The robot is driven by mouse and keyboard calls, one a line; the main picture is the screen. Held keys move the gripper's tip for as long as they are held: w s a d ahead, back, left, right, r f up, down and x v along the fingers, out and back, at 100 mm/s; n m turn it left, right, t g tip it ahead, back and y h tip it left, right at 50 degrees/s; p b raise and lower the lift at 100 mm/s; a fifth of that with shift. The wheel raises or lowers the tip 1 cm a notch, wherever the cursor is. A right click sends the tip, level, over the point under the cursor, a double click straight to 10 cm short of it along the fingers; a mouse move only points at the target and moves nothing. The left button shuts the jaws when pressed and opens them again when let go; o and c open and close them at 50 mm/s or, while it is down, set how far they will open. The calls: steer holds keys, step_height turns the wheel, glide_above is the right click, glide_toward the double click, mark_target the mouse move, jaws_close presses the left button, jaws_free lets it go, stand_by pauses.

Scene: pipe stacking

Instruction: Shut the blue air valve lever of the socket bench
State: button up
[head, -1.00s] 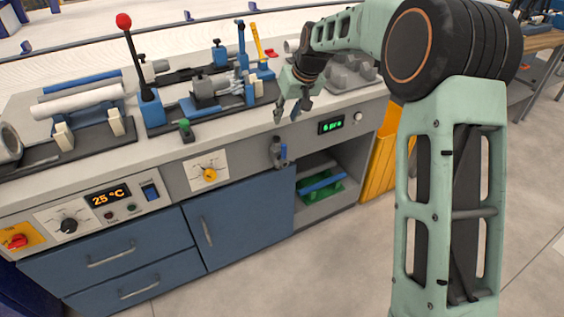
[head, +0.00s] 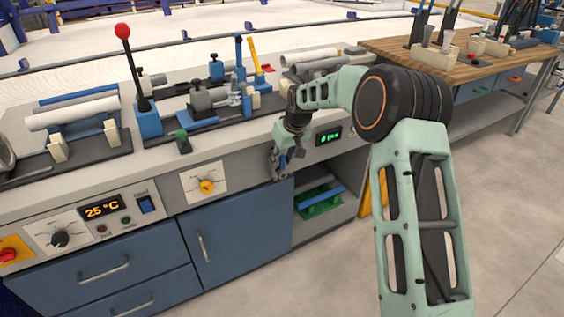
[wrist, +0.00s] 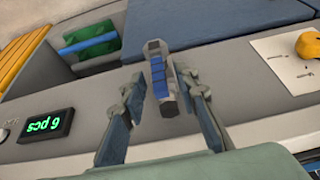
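The air valve is a small grey fitting on the bench's front panel. Its blue lever (wrist: 158,78) lies in the middle of the wrist view, roughly in line with the grey body (wrist: 154,47). My gripper (wrist: 160,88) is open, with one finger on each side of the valve. Gaps show between the fingers and the valve, and I see no clear contact. In the head view my gripper (head: 284,163) is low in front of the panel, left of the green display, and largely hides the valve.
A dial with a yellow knob (head: 206,187) is left of the valve, and a green counter display (head: 328,136) is right of it. Clamps and pipes crowd the bench top.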

steer(key=shift+f, duration=0.15)
steer(key=shift+c, duration=0.3)
jaws_close()
